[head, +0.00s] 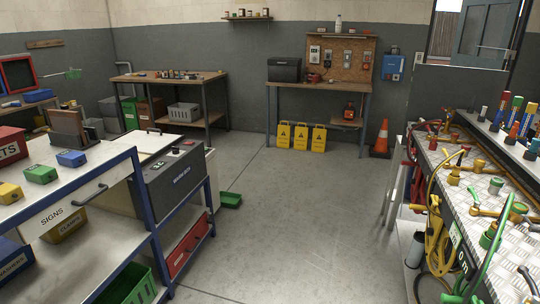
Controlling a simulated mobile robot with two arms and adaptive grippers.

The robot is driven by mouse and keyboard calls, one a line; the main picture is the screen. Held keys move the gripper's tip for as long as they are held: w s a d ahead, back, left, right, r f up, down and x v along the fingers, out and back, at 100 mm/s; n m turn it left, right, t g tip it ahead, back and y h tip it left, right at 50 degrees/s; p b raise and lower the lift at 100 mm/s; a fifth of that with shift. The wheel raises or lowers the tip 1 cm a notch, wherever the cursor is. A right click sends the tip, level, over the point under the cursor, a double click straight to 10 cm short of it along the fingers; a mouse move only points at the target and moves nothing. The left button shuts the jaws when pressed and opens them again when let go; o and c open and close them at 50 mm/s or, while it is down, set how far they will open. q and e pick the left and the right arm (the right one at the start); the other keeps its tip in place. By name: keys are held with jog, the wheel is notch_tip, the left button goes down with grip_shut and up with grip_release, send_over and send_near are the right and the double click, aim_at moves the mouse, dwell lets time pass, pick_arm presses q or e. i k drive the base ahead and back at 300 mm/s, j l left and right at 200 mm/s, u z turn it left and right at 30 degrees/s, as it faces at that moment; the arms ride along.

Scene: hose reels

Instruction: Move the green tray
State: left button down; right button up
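A shallow green tray (231,200) sits low near the floor, just right of the blue-framed bench, in the head view. Its left part is hidden behind the bench end. Two other green containers show: a small green bin (41,175) on the bench top and a green basket (130,286) on the lower shelf at the bottom left. Neither of my grippers is in view.
The blue-framed bench (205,222) fills the left. A tread-plate bench (475,205) with fittings and hoses fills the right. Open grey floor (310,220) lies between them. Yellow signs (301,137) and an orange cone (382,138) stand at the back.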

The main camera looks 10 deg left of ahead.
aim_at(231, 200)
jog(key=i+u, duration=0.2)
jog(key=i, duration=1.95)
